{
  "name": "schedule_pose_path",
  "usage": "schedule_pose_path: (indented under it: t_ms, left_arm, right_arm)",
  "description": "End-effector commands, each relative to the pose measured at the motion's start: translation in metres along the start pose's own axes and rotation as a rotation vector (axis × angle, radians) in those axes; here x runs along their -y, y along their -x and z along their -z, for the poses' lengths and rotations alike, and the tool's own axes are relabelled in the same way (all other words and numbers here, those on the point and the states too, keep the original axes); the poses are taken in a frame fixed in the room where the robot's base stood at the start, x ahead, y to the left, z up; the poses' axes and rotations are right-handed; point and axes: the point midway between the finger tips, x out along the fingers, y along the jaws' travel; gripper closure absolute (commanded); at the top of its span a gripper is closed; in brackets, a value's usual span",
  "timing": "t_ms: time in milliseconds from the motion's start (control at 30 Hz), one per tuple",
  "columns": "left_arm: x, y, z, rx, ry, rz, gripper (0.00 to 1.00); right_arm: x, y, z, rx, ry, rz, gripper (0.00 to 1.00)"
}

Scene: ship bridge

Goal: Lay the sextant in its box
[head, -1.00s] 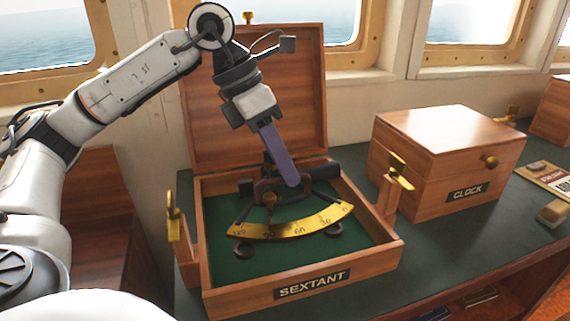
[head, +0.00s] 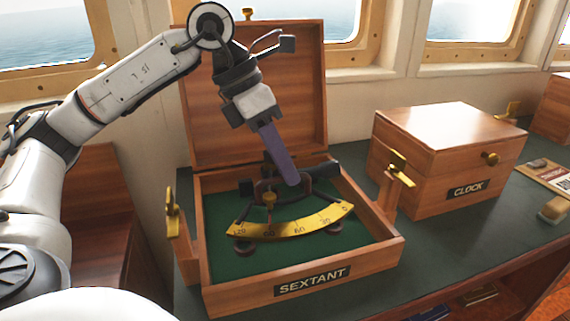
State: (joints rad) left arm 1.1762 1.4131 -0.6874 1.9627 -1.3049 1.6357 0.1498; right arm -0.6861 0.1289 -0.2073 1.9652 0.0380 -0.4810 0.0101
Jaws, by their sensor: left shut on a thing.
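The sextant (head: 297,229), with a brass scale arc and dark frame, is inside the open wooden box labelled SEXTANT (head: 311,283). Its arc faces the front of the box, above the green lining (head: 350,252). My left gripper (head: 285,180) comes down from above and is shut on the sextant's upper frame near the back. The gripper's purple finger hides part of that frame. I cannot tell whether the sextant touches the box floor. The box lid (head: 295,95) stands open at the back. My right gripper is not in view.
A shut wooden box labelled CLOCK (head: 437,155) stands to the right on the dark green counter (head: 440,240). Brass catches (head: 173,217) stand at the sextant box's sides. A tag and a small block (head: 553,209) lie at the far right.

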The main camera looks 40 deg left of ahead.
Motion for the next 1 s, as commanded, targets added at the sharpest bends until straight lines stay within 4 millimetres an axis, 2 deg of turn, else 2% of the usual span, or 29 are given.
schedule_pose_path:
  t_ms: [1000]
  left_arm:
    - [-0.0018, -0.0071, 0.0023, 0.007, -0.002, -0.006, 1.0]
  right_arm:
    - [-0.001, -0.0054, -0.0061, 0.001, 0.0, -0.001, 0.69]
